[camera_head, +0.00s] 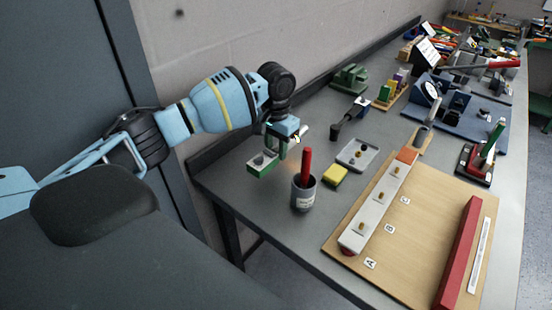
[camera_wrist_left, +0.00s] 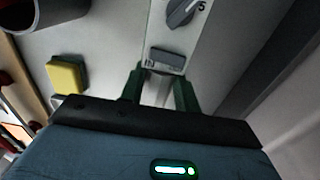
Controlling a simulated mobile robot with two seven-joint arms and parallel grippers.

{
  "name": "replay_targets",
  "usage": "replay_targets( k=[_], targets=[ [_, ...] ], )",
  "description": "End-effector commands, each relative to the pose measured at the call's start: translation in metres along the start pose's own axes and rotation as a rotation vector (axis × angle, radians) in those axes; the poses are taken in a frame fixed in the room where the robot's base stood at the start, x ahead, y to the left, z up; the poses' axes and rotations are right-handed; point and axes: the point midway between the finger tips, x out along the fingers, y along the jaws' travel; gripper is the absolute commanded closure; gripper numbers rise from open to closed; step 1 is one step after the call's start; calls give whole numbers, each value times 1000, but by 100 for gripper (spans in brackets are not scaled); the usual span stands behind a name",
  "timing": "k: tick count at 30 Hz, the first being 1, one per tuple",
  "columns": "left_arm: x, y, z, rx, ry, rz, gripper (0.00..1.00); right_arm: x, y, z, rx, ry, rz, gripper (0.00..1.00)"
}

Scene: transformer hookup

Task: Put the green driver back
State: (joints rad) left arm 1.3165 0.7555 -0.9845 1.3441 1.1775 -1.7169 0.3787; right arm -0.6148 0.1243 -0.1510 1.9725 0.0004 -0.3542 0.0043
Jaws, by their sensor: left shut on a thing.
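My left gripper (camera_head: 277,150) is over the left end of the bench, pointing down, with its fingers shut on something. The cup's edge also shows in the left wrist view (camera_wrist_left: 22,22). My right gripper is not in view.
A green-sided box (camera_head: 264,170) with a dark knob is just below my left gripper. A yellow block (camera_head: 335,176) and a grey tray (camera_head: 357,155) lie right of the cup. A wooden board (camera_head: 420,235) fills the front right. The wall is close behind.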

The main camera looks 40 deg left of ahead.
Motion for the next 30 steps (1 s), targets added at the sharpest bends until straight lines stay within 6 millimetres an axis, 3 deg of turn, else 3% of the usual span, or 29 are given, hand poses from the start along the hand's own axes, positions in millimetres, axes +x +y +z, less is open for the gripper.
replay_targets(
  k=[7, 17, 18, 21, 23, 30],
  targets=[
    [35, 0, 0, -1, -2, -1, 100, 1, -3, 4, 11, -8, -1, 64],
    [39, 0, 0, 0, 1, 0, 100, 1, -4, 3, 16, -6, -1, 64],
    [41, 0, 1, 0, -2, 0, 67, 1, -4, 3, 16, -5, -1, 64],
    [41, 0, 1, 0, -2, 0, 54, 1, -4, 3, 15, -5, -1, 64],
    [41, 0, 1, 0, -2, 0, 47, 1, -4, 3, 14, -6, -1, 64],
    [41, 0, 1, 0, -2, 0, 47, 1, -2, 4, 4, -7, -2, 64]
  ],
)
